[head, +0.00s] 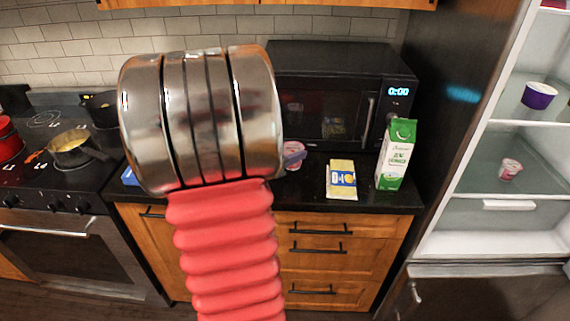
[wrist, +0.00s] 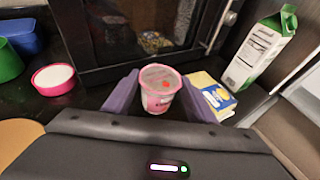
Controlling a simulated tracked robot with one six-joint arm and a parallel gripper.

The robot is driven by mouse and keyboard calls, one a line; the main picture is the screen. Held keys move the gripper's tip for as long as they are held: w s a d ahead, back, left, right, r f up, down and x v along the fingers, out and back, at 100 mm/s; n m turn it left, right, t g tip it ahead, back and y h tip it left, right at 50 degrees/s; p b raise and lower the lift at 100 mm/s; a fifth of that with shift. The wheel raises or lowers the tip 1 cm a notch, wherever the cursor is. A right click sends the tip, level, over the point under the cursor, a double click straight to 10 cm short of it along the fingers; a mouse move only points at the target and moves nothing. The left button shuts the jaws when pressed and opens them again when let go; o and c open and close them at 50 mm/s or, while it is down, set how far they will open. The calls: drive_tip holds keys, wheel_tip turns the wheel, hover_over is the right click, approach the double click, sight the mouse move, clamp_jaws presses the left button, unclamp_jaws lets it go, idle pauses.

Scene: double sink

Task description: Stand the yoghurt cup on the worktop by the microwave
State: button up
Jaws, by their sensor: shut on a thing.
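The yoghurt cup (wrist: 159,92), pink and white with a pale lid, stands upright between the purple fingers of my gripper (wrist: 160,84) in the wrist view. My gripper is shut on its sides. In the head view the cup (head: 293,148) shows just right of my arm, in front of the black microwave (head: 325,105), with a purple finger (head: 295,158) across it. My arm hides the rest of the gripper. The cup is at or just above the black worktop (head: 312,181); I cannot tell whether its base touches. The microwave also shows in the wrist view (wrist: 92,30).
A yellow-and-blue pack (head: 342,180) and a green-and-white carton (head: 397,155) stand right of the cup. A pink-rimmed bowl (wrist: 53,79), a green item (wrist: 8,62) and a blue item (wrist: 22,37) are to the left. The open fridge (head: 510,200) is at far right, holding another small cup (head: 510,169).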

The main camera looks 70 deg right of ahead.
drive_tip(key=shift+f, duration=0.5)
drive_tip(key=shift+f, duration=1.85)
drive_tip(key=shift+f, duration=0.15)
drive_tip(key=o, duration=1.2)
drive_tip(key=shift+c, duration=0.2)
drive_tip(key=shift+w+a+r, duration=0.15)
drive_tip(key=shift+a+r, duration=0.1)
drive_tip(key=v, duration=1.1)
drive_tip(key=shift+a, duration=0.25)
